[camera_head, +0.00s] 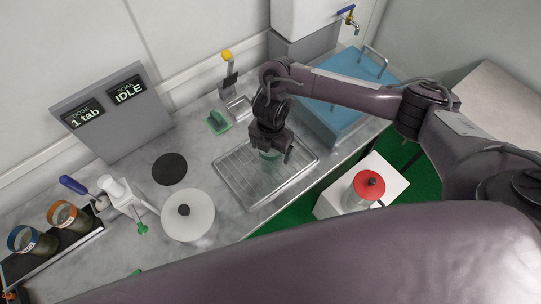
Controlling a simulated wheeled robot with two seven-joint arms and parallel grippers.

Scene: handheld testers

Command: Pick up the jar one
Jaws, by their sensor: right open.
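My right gripper (272,141) points down over the metal drain tray (232,170); it is open. A clear, greenish vessel (267,156) stands on the tray directly beneath it, partly hidden by the gripper; I cannot tell whether the fingers are around it or touch it. Two small jars stand in a black rack at the far left, one with an orange rim (64,215) and one with a blue rim (24,240). Their labels are too small to read, so I cannot tell which is jar one. My left gripper is out of view.
A red-lidded jar (368,186) stands on a white block (393,183) at the right. A white-lidded round container (188,217), a black disc (169,169) and a grey display reading "1 tab" and "IDLE" (112,118) are on the left. A blue lidded bath (345,97) stands behind my right arm.

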